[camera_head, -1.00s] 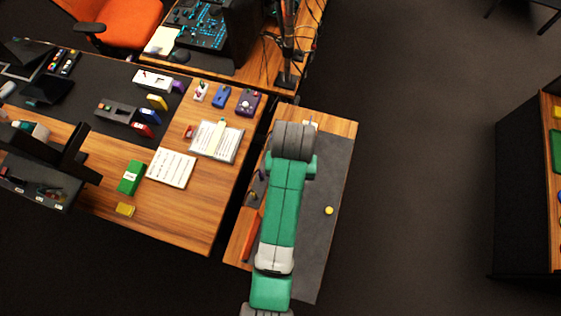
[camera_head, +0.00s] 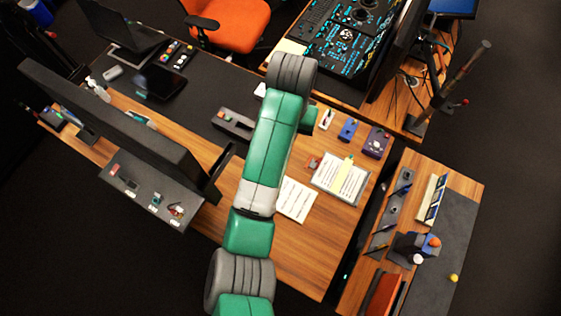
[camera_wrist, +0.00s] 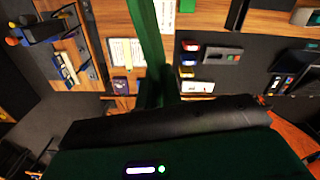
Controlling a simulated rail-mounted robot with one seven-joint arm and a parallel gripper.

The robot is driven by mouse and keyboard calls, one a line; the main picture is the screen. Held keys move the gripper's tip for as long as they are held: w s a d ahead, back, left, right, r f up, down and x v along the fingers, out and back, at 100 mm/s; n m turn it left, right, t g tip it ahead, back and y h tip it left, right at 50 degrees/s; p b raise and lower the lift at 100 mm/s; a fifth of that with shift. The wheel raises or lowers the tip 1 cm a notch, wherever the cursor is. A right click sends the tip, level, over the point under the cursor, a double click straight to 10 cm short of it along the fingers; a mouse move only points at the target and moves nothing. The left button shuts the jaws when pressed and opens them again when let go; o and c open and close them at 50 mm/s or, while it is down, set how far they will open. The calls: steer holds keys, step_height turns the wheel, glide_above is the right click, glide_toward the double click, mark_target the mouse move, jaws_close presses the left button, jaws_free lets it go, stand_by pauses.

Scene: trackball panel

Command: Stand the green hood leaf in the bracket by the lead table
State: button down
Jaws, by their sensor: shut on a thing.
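In the wrist view my gripper (camera_wrist: 157,92) is shut on a long, narrow green piece (camera_wrist: 150,42), which looks like the green hood leaf seen nearly edge-on. It runs up out of the picture. The dark body of my wrist fills the bottom and covers the piece's near end. The side table (camera_head: 462,186) at right bears a grey slotted strip (camera_head: 393,208), perhaps the bracket; I cannot tell for sure. The strip is well apart from my arm.
The side table also has a white rack (camera_head: 432,200), an orange-red block (camera_head: 383,294) and a yellow ball (camera_head: 453,278). The desk has an open notebook (camera_head: 340,178), small devices and a large dark monitor (camera_head: 110,115) at left. Dark floor is free at far right.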

steer(key=w+a+r+m+b, duration=0.2)
steer(key=w+r, duration=0.2)
steer(key=s+a+r+b, duration=0.1)
steer(key=a+r+b, duration=0.1)
steer(key=a, duration=0.6)
steer(key=a+r+b, duration=0.1)
steer(key=a, duration=0.8)
steer(key=shift+s+r+m+b, duration=0.4)
steer(key=shift+r+p, duration=0.15)
steer(key=shift+p, duration=0.4)
step_height(320, 180, down, 6)
steer(key=b, duration=0.1)
steer(key=shift+b, duration=0.35)
steer(key=shift+p, duration=1.3)
